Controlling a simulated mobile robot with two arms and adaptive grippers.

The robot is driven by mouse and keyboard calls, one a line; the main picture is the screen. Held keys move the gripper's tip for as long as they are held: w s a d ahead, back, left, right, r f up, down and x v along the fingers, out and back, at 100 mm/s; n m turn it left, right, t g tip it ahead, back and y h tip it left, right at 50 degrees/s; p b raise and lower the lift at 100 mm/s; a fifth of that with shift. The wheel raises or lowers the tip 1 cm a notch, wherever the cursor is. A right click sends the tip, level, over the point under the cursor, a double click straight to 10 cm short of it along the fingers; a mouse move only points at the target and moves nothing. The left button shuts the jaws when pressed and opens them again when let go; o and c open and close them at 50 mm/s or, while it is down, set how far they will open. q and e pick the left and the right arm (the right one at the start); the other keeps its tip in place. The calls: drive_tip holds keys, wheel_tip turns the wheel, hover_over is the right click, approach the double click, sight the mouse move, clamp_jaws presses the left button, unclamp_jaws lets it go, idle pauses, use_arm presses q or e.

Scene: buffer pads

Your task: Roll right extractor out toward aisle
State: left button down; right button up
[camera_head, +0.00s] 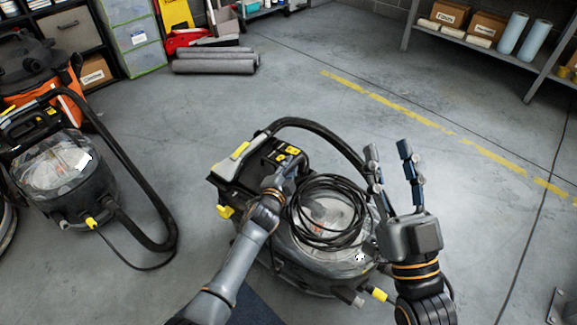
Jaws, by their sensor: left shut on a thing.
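The right extractor (335,262), dark grey with a clear dome, yellow parts and a coiled black cable (325,236) on top, stands on the floor in the middle. A black hose (318,127) arches behind it. My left gripper (291,168) is at its black upper part with the yellow buttons and is shut on it; the exact grip is hard to see. My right gripper (388,151) is open and empty, beside the extractor's right side. A similar left extractor (62,170) stands apart at the left.
An orange and black vacuum (62,110) and shelving stand at the far left. Grey rolls (213,66) lie at the back. A metal shelf (480,42) holds boxes at the back right. Floor around the yellow dashed line (430,125) is clear. A thin dark line crosses the right floor.

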use_arm(q)
drive_tip(key=shift+s+d, duration=0.2)
drive_tip(key=shift+s, duration=0.05)
drive_tip(key=c, duration=1.1)
unclamp_jaws()
drive_tip(key=shift+f, duration=0.1)
drive_tip(key=v, duration=1.2)
